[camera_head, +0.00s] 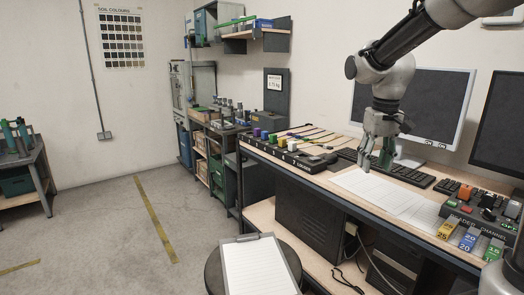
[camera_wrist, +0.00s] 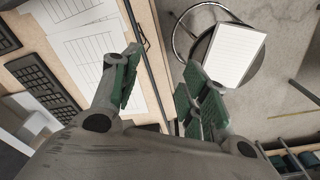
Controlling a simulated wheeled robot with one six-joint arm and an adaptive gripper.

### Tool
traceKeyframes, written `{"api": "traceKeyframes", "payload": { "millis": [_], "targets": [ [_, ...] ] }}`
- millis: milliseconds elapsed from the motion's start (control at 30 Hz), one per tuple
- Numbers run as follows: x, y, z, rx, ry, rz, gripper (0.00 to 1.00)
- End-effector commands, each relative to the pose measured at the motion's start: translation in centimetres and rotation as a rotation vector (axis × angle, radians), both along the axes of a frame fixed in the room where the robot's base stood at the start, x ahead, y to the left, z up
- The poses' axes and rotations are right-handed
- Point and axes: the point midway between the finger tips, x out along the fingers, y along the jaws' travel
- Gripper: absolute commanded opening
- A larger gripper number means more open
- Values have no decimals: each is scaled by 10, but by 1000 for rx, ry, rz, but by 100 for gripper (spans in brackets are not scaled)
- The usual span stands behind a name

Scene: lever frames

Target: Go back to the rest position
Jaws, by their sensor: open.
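My gripper (camera_head: 375,160) hangs from my arm over the desk (camera_head: 315,183), in front of the dark monitor. It points down, above the white paper sheets (camera_head: 395,201). In the wrist view my gripper (camera_wrist: 160,88) shows its green-padded fingers spread apart, with nothing between them. The desk's front edge and the floor lie beyond the fingers there. The fingers look clear of the desk, though the exact height is hard to tell.
Keyboards (camera_head: 405,175) lie behind the papers. A stool (camera_head: 215,268) with a clipboard (camera_head: 259,268) stands in front.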

Motion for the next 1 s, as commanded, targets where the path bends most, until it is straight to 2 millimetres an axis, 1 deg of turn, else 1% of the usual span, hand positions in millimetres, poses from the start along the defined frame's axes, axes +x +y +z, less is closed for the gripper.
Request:
{"api": "traceKeyframes", "payload": {
  "millis": [33, 67, 100, 167, 200, 300, 400, 467, 500, 633, 1000],
  "targets": [
    [-33, -9, 3, 5, -16, 8, 45],
    [-51, -14, 3, 8, -25, 11, 45],
    [-75, -20, 2, 11, -37, 14, 45],
    [-110, -28, 0, 15, -58, 10, 45],
    [-132, -33, -3, 18, -73, 3, 45],
    [-181, -43, -10, 24, -113, -27, 45],
    [-215, -50, -12, 28, -162, -51, 45],
    [-225, -53, -8, 30, -201, -62, 45],
    [-228, -55, -3, 31, -230, -70, 45],
    [-232, -58, 11, 32, -297, -86, 45],
    [-233, -59, 14, 32, -308, -90, 45]
  ]
}}
